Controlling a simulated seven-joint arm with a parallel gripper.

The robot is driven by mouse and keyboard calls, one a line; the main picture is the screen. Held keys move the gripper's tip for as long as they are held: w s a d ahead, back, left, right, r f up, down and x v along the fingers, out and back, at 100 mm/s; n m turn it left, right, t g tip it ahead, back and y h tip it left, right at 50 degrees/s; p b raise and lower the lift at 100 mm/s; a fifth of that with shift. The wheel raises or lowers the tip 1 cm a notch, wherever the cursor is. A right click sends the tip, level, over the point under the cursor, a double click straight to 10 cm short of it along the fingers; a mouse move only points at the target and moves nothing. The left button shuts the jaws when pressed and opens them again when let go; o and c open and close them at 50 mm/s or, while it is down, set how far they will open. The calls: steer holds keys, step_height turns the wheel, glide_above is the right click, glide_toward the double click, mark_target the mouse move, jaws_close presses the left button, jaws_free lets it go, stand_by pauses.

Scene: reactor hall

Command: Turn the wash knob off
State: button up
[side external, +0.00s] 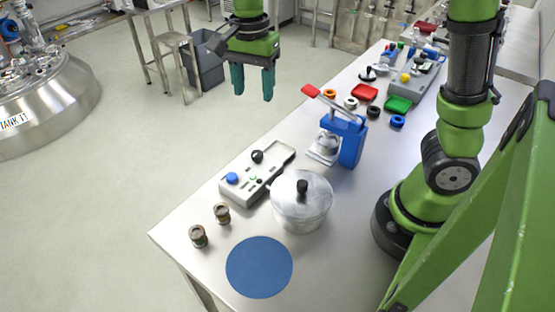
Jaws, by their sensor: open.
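A pale control box (277,166) lies on the table's left side. It carries a blue knob (232,178) and a black knob (257,156), with small green and dark marks between them. I cannot read any label, so I cannot tell which is the wash knob, or how either is turned. A second grey box (424,80) with a yellow knob (405,77) stands at the far end. My gripper (254,96) is open and empty, pointing down, high up and apart from both boxes.
A lidded metal pot (301,204) stands close beside the pale box. Two small jars (210,226) and a blue round mat (259,267) are near the front. A blue stand with a red lever (345,140) rises behind. Red and green trays (398,104) and coloured rings lie farther back.

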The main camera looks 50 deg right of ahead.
mark_target(258, 152)
step_height(258, 152, down, 17)
steer(key=shift+r, duration=0.1)
stand_by(0.3)
jaws_close()
stand_by(0.4)
